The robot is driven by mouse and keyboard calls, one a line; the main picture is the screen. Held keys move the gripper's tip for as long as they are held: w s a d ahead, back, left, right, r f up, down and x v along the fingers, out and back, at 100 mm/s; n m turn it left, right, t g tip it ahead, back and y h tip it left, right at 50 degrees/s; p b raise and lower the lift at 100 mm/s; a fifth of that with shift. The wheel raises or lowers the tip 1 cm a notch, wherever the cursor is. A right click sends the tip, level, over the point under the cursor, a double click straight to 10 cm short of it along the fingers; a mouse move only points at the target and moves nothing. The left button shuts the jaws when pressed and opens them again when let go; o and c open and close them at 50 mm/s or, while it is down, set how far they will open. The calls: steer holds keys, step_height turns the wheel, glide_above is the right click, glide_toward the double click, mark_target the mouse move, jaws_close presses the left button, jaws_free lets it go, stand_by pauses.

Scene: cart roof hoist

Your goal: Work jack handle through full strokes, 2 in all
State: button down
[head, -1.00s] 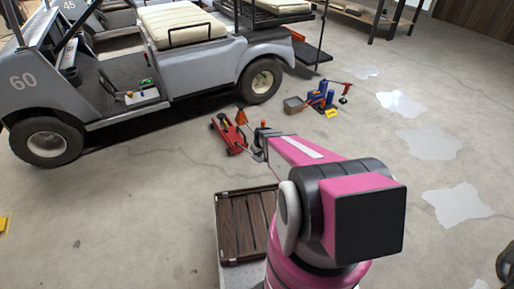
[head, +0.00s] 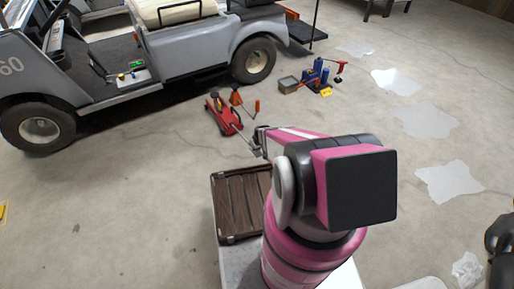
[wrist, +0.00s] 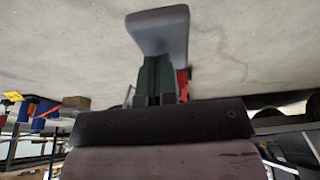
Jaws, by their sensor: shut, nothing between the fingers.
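The red floor jack (head: 222,115) lies on the concrete floor beside the cart's rear wheel. A thin pale bar runs from it toward my gripper; I cannot tell whether this is its handle. My gripper (head: 257,144) is to the right of the jack and nearer to me, at the near end of that bar. In the wrist view a grey fingertip piece (wrist: 160,30) and dark green parts show. The gripper is shut with nothing held. A red patch (wrist: 183,85) behind it looks like part of the jack, mostly hidden.
The grey golf cart (head: 190,55) stands behind the jack. An orange stand (head: 236,97) and an orange-topped upright (head: 257,105) are close to the jack. Blue cylinders and a box (head: 289,84) stand further back. A slatted brown tray (head: 216,207) is near me.

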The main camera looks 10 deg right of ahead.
step_height(320, 180, down, 2)
steer(key=shift+s+d, duration=0.1)
steer(key=shift+d, duration=0.05)
step_height(320, 180, up, 7)
steer(key=shift+f, duration=0.2)
steer(key=s+v, duration=0.1)
steer(key=v, duration=0.7)
steer(key=shift+r, duration=0.25)
steer(key=shift+s+d, duration=0.1)
steer(key=s+a+r+m+g, duration=0.1)
steer(key=s+r, duration=0.2)
steer(key=r, duration=0.5)
steer(key=s+a+r+m+g, duration=0.1)
steer(key=s+r, duration=0.3)
steer(key=r, duration=0.3)
steer(key=s+r+m+g+h, duration=0.1)
steer(key=s+r, duration=0.3)
steer(key=r, duration=0.4)
steer(key=shift+a+r+m, duration=0.3)
steer(key=shift+a+r, duration=0.05)
steer(key=shift+a, duration=0.05)
